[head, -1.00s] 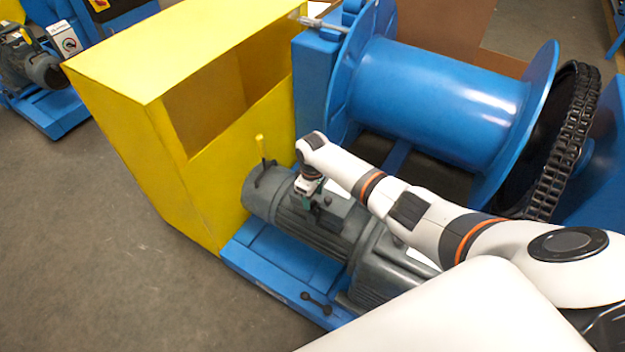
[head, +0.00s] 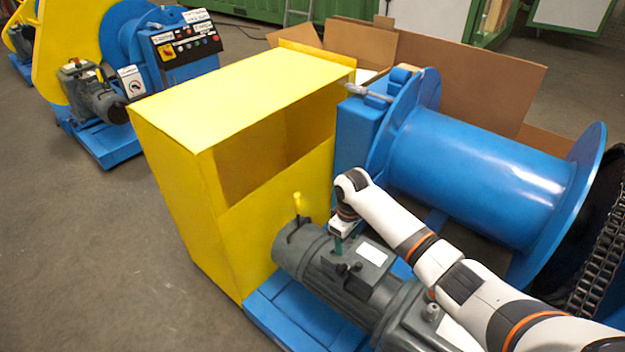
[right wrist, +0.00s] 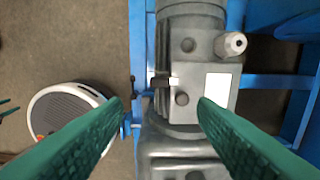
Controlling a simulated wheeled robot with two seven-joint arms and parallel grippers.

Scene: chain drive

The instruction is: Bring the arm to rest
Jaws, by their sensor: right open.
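My right arm (head: 400,230) reaches in from the lower right in the head view. Its gripper (head: 338,247) points down over the grey motor (head: 372,288), close above its top. In the right wrist view the two green fingers (right wrist: 160,108) are wide apart with nothing between them. The motor (right wrist: 190,70) lies below, with a white label plate, a pale knob and a small dark fitting on it. I cannot tell from the head view how large the gap to the motor is. My left gripper is not in view.
A yellow housing (head: 240,100) stands left of the motor and a blue drum (head: 480,178) behind my arm. A chain (head: 603,262) is at the right edge. The blue base frame (head: 300,312) carries the motor. Open floor (head: 110,240) lies to the left.

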